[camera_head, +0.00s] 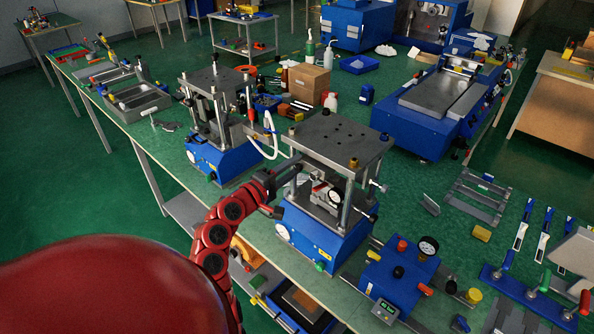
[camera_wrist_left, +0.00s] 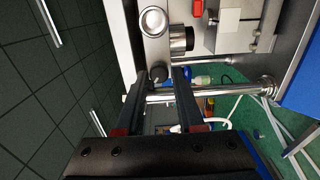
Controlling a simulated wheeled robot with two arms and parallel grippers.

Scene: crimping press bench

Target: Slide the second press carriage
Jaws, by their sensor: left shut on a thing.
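The nearer press (camera_head: 325,232), with a blue base, steel posts and a thick grey top plate, stands at the middle of the bench. A small metal carriage (camera_head: 319,190) shows between its posts, partly hidden by the posts and a round gauge. My left gripper (camera_head: 287,187) reaches in at the press's left side, level with the carriage. In the left wrist view the left fingers (camera_wrist_left: 163,82) are shut on a dark round knob (camera_wrist_left: 158,74) beside a bright steel rod. Whether the knob belongs to the carriage is hard to tell. My right gripper is out of view.
A similar press (camera_head: 222,160) stands to the left, with a looped white hose (camera_head: 272,135) between the two. A blue box with a gauge (camera_head: 397,275) sits close at right. A larger blue machine (camera_head: 437,105) stands behind. The press posts and top plate bound the room around my gripper.

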